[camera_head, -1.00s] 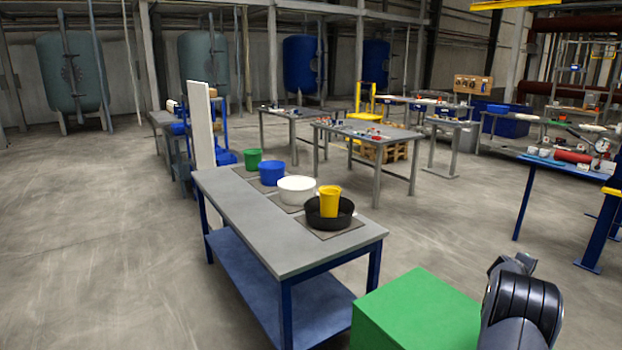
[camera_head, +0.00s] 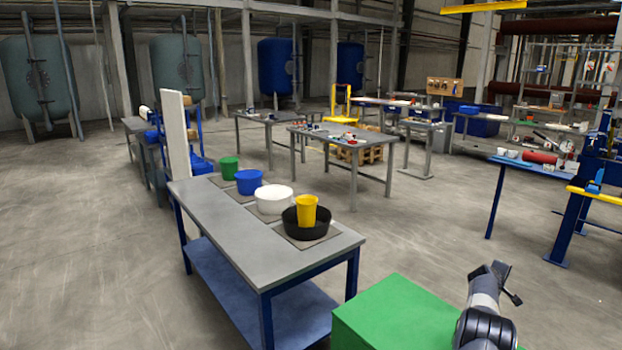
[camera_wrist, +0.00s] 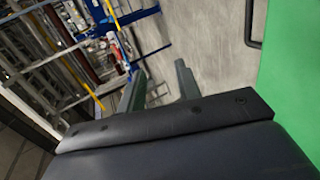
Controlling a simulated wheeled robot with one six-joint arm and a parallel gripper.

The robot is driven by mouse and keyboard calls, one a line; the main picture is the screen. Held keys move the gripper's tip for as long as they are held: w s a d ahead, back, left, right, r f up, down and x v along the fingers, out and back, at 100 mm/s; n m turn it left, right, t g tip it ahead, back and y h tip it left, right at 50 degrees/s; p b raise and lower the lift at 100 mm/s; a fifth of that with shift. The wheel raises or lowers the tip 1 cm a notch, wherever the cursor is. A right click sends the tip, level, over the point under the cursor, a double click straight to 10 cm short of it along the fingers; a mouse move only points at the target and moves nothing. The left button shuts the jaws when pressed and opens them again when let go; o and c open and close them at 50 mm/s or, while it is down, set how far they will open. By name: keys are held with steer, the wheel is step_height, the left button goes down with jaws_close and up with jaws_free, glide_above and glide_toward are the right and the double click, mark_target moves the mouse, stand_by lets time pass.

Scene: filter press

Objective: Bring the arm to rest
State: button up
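My gripper (camera_wrist: 160,70) shows in the wrist view with its two dark fingers apart and nothing between them. Bare grey floor and distant racks lie beyond the fingers. In the head view my arm is folded at the bottom right, with its end (camera_head: 507,282) in free air, to the right of the grey-topped table. The fingers are too small there to judge. It touches none of the things on the tables.
The grey-topped table (camera_head: 225,228) carries a yellow cup (camera_head: 307,210) in a black pan (camera_head: 291,228), a white tub (camera_head: 274,204), a blue bucket (camera_head: 249,186) and a green bucket (camera_head: 229,168). A blue table (camera_head: 530,167) stands right. Floor between is clear.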

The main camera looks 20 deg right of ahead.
steer(key=shift+w+d+f, duration=0.1)
steer(key=shift+d, duration=0.05)
stand_by(0.5)
steer(key=s+a+r+b, duration=0.2)
steer(key=s+a+r, duration=0.1)
steer(key=a+r, duration=0.4)
steer(key=shift+a+r, duration=0.3)
steer(key=shift+r, duration=0.3)
stand_by(2.7)
steer(key=shift+s, duration=0.1)
